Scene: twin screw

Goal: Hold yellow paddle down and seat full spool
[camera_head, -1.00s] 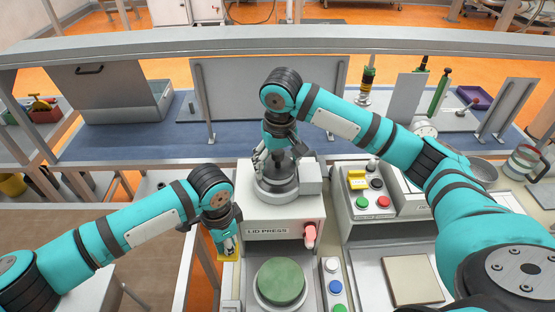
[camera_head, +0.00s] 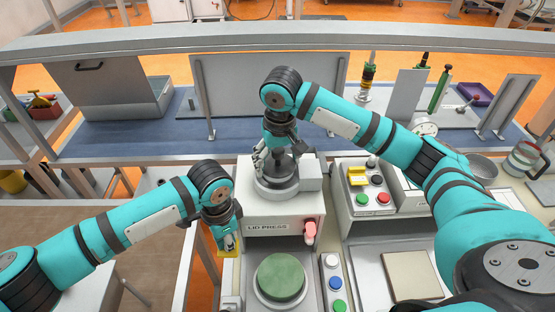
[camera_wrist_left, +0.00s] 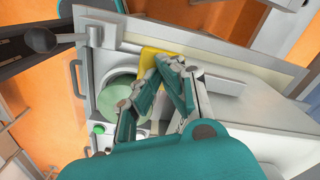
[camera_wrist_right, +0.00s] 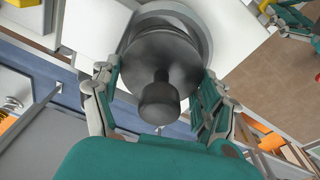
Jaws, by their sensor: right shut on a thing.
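The lid press (camera_head: 262,202) stands at centre, with a round collar (camera_head: 274,188) on top. A dark grey spool (camera_wrist_right: 160,65) with a round knob sits in or just over the collar; its exact depth is hidden. My right gripper (camera_head: 278,160) is shut on the spool from above, one finger on each side in the right wrist view. The yellow paddle (camera_head: 228,253) is at the press's left side; it also shows in the left wrist view (camera_wrist_left: 155,64). My left gripper (camera_head: 231,242) points down at the paddle, its fingers drawn together. Contact cannot be told.
A large green button (camera_head: 281,277) is in front of the press and a pink-red lever (camera_head: 310,232) on its front. A control box (camera_head: 375,205) with coloured buttons stands to the right. A shelf rail (camera_head: 300,38) crosses behind.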

